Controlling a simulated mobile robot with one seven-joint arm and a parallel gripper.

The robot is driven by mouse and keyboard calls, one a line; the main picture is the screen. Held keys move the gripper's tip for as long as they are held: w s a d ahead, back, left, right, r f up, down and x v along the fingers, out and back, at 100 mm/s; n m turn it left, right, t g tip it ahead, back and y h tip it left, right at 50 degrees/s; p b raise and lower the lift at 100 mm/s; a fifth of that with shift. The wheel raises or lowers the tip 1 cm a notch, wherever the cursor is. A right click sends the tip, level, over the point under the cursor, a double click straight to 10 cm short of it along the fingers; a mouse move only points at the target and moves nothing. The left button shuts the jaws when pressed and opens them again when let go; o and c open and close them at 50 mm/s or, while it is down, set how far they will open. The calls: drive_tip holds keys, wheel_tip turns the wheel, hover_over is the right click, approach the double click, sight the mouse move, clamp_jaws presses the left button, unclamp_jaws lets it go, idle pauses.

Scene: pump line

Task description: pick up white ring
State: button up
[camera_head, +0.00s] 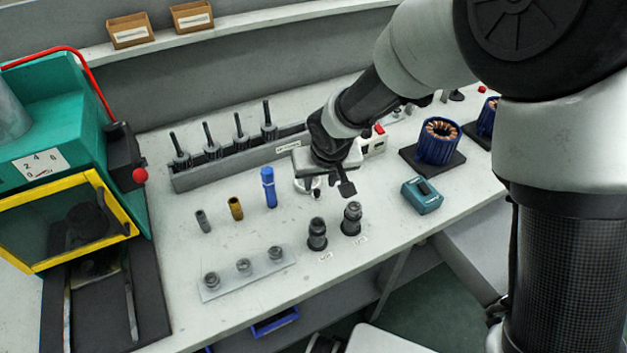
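A small white ring-like piece (302,187) lies on the bench, partly hidden behind my gripper. My gripper (331,188) points down just above and in front of it in the picture. Its two dark fingers look spread apart, with nothing seen between them. One finger overlaps the white piece in the picture, and I cannot tell whether they touch.
A grey rack (225,165) with several upright dark-stemmed parts stands behind. A teal meter (422,195) and blue stator (439,141) are right. A teal press (60,130) fills the left.

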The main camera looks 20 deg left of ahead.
sight(317, 191)
drive_tip(key=x, duration=0.5)
drive_tip(key=shift+f+b, duration=0.35)
drive_tip(key=shift+b, duration=0.05)
clamp_jaws()
